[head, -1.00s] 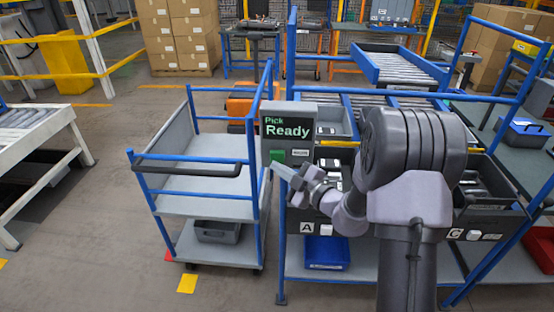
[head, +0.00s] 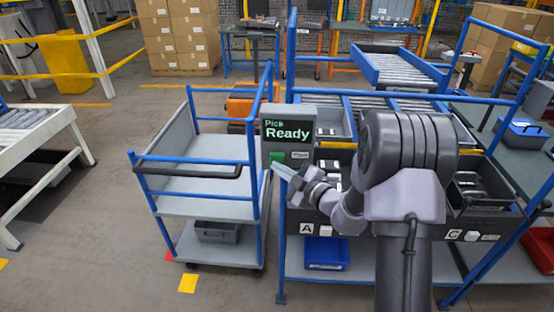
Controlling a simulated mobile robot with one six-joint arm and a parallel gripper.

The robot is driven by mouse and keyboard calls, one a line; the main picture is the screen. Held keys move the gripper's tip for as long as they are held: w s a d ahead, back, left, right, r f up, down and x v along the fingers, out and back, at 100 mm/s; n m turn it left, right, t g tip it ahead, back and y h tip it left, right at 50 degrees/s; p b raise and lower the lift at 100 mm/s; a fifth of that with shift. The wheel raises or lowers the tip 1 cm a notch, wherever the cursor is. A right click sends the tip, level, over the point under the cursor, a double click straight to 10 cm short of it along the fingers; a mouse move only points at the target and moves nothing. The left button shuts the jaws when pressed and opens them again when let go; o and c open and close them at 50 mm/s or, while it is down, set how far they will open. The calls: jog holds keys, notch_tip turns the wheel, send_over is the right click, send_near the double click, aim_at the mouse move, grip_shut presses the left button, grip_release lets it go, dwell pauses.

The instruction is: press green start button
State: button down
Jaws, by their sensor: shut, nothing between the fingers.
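The green start button (head: 277,156) sits at the lower left of a grey control box below its screen. The screen (head: 288,130) reads "Pick Ready". My gripper (head: 275,167) is shut and empty, with its tip just below the green button in the picture. I cannot tell whether the tip touches the button or is still apart from it. My arm hides part of the rack to the right of the box.
A grey cart (head: 205,207) with blue posts stands left of the box. A blue-framed rack with dark bins marked A and C (head: 482,222) stands behind my arm. A blue bin (head: 326,252) lies on its lower shelf. Open floor (head: 95,230) lies at left.

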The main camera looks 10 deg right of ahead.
jog(key=shift+w+d+p, duration=0.15)
jog(key=shift+w+p, duration=0.3)
jog(key=shift+w, duration=0.05)
dwell(0.8)
jog(key=shift+s, duration=0.15)
jog(key=shift+s+a, duration=0.3)
jog(key=shift+s, duration=0.5)
jog(key=s, duration=0.1)
jog(key=s+a, duration=0.1)
jog(key=s, duration=0.1)
jog(key=s+p, duration=0.1)
jog(key=shift+s+a, duration=0.25)
jog(key=shift+s, duration=0.1)
dwell(0.5)
